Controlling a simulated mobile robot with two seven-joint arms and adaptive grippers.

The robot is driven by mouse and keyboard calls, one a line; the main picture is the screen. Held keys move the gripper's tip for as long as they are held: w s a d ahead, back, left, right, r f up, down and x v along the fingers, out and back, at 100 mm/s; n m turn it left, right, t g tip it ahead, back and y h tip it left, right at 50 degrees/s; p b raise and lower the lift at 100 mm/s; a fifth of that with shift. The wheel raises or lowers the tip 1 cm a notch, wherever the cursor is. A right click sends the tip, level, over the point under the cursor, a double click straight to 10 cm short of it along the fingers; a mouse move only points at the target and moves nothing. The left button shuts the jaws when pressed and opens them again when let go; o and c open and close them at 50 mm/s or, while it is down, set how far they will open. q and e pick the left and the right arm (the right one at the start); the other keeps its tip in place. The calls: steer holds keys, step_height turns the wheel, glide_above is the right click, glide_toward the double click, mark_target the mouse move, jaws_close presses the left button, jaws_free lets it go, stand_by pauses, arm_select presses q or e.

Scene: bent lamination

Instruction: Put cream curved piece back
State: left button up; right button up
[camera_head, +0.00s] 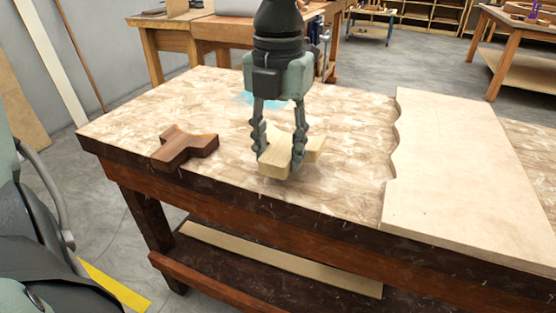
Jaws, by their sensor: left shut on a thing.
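The cream curved piece (275,165) is a pale wooden block with a curved form, near the middle of the workbench. My left gripper (279,155) points down from above and is shut on it, with one finger on each side. The fingers hide part of the piece. I cannot tell whether the piece touches the bench top or hangs just above it. My right gripper is not in view.
A dark brown curved wooden piece (185,147) lies left on the workbench (340,150). A large pale board with a wavy left edge (460,170) covers the right side. Bare bench top lies between. Other tables stand behind.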

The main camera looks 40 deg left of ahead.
mark_target(278, 153)
arm_select(q)
step_height(278, 153, down, 2)
steer(key=shift+f, duration=0.35)
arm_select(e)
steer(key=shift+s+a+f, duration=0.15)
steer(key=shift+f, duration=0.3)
arm_select(q)
steer(key=shift+f, duration=0.1)
steer(key=shift+f, duration=0.1)
steer(key=o, duration=1.1)
steer(key=shift+o, duration=0.2)
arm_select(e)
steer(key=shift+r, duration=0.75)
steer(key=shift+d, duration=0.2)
